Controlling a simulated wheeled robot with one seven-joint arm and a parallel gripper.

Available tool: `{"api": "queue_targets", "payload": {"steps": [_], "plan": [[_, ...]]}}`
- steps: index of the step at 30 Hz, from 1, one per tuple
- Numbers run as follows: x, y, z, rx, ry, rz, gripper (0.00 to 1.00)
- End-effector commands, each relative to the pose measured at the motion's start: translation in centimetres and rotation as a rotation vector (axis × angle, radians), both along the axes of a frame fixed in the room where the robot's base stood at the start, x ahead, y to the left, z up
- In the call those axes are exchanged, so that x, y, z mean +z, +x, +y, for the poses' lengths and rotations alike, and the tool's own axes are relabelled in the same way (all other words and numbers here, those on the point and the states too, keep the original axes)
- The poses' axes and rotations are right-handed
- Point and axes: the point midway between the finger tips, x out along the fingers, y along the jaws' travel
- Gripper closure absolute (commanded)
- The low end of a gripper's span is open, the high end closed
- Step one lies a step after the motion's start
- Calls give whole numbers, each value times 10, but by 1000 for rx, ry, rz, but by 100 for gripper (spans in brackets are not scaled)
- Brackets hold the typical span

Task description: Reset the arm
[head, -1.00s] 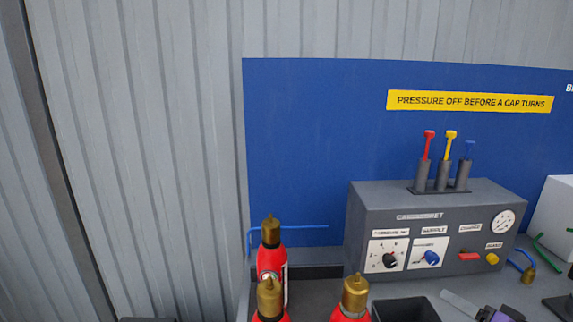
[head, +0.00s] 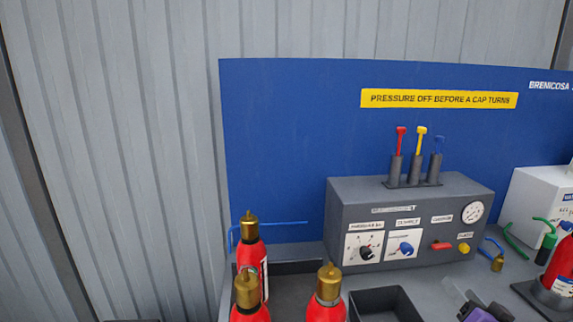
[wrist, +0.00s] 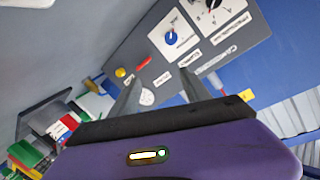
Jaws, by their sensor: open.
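My gripper (wrist: 162,78) is open in the wrist view, with its two grey fingers apart and nothing between them. Its purple body fills the bottom of that view. In the head view only part of the purple and grey gripper (head: 482,310) shows at the bottom edge, right of the black tray. The fingers point toward the grey control box (wrist: 140,50), which appears tilted in the wrist view. The gap between fingers and box cannot be judged. Most of my arm is out of view.
The control box (head: 340,210) stands against a blue panel (head: 290,120). Several red extinguishers with brass tops (head: 248,255) stand left of the black tray (head: 380,292). Another extinguisher (head: 560,265) and a white box (head: 535,205) are at right.

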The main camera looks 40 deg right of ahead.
Motion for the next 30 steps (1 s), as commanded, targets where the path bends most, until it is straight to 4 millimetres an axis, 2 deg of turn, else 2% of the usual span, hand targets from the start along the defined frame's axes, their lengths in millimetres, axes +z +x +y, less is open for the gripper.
{"api": "queue_targets", "payload": {"steps": [5, 11, 17, 24, 27, 30], "plan": [[-15, 2, 60, -5, -105, 57, 45], [-17, 1, 152, 79, -253, 105, 45], [-9, -12, 250, 239, -376, 128, 45], [2, -50, 358, 499, -463, 152, 45], [1, -71, 393, 614, -468, 181, 45], [-7, -92, 418, 713, -449, 224, 45]]}}
